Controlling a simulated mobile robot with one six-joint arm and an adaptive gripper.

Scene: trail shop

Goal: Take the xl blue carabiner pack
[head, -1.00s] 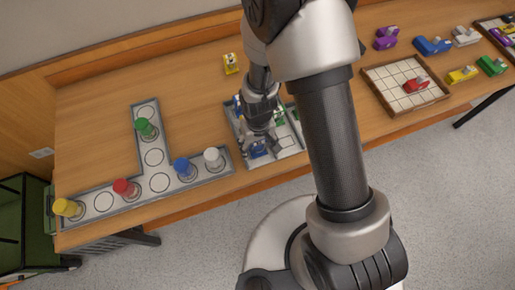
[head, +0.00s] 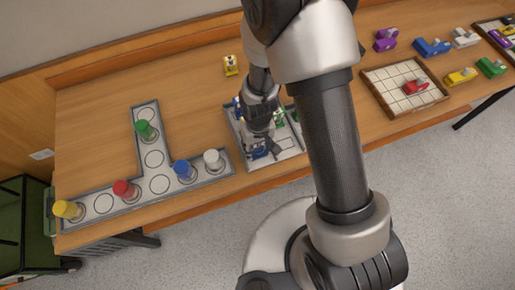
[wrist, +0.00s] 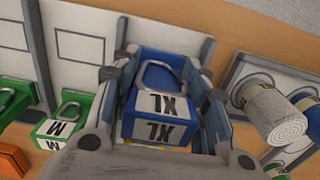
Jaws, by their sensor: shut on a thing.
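The XL blue carabiner pack (wrist: 160,118) is between my gripper's fingers in the wrist view, with its "XL" labels facing the camera and a grey metal loop at its far end. My gripper (wrist: 160,85) is shut on it, one finger along each side. In the head view my gripper (head: 262,146) points down over the compartment tray (head: 243,150), and the blue pack (head: 259,153) shows only in part beneath it. I cannot tell whether the pack is clear of the tray floor.
A green "M" pack (wrist: 58,128) lies left of my gripper in the wrist view.

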